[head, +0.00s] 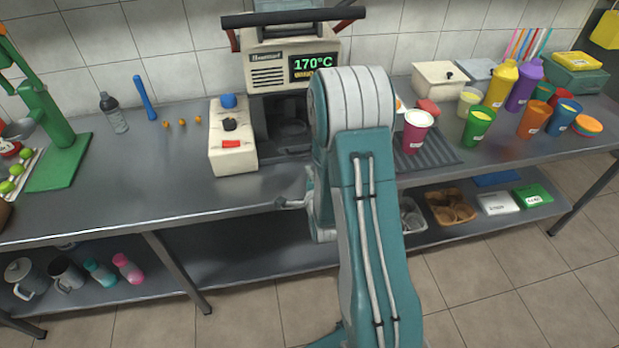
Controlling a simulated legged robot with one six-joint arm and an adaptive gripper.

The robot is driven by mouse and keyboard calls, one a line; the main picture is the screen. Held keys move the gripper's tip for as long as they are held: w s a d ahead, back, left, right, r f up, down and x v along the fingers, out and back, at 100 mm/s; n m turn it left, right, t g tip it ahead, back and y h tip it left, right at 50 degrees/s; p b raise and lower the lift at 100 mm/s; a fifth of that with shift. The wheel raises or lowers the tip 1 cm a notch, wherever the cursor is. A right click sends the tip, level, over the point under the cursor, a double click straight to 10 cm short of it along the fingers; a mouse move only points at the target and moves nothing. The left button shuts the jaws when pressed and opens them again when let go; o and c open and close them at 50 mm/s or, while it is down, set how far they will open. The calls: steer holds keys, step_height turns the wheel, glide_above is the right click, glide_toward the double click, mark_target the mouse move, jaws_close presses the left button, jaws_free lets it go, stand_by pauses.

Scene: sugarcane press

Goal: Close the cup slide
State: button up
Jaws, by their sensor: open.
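The machine (268,66) stands at the back middle of the counter, with a green 170°C display (313,64). Below the display is a dark recess (284,108), and a dark platform (287,143) extends from it towards the counter's front. I cannot tell for sure which part is the cup slide or how far out it is; my arm covers the right side. My gripper (291,203) is open, low in front of the machine near the counter's front edge, apart from the platform. It is partly hidden behind my arm, and nothing shows in it.
A white control box (233,158) with knobs and a red switch sits left of the recess. A pink cup (416,132) stands on a ribbed mat (440,154) at right, with several colored cups beyond. A green press (60,140) stands far left. The left-middle counter (140,180) is clear.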

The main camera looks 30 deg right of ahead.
steer(key=shift+s+d+f, duration=0.1)
steer(key=shift+d, duration=0.1)
steer(key=c, duration=0.6)
steer(key=d, duration=0.1)
steer(key=s+d+f+t, duration=0.1)
steer(key=d, duration=0.1)
steer(key=s+d+t, duration=0.1)
steer(key=shift+s+d+f+h, duration=0.2)
steer(key=shift+s+d+h, duration=0.05)
steer(key=shift+d+h, duration=0.15)
jaws_close()
steer(key=shift+d+t, duration=0.15)
steer(key=shift+t, duration=0.15)
steer(key=x, duration=1.4)
steer(key=shift+x, duration=1.25)
steer(key=shift+a+r, duration=0.15)
steer(key=shift+a, duration=0.15)
steer(key=shift+s, duration=0.1)
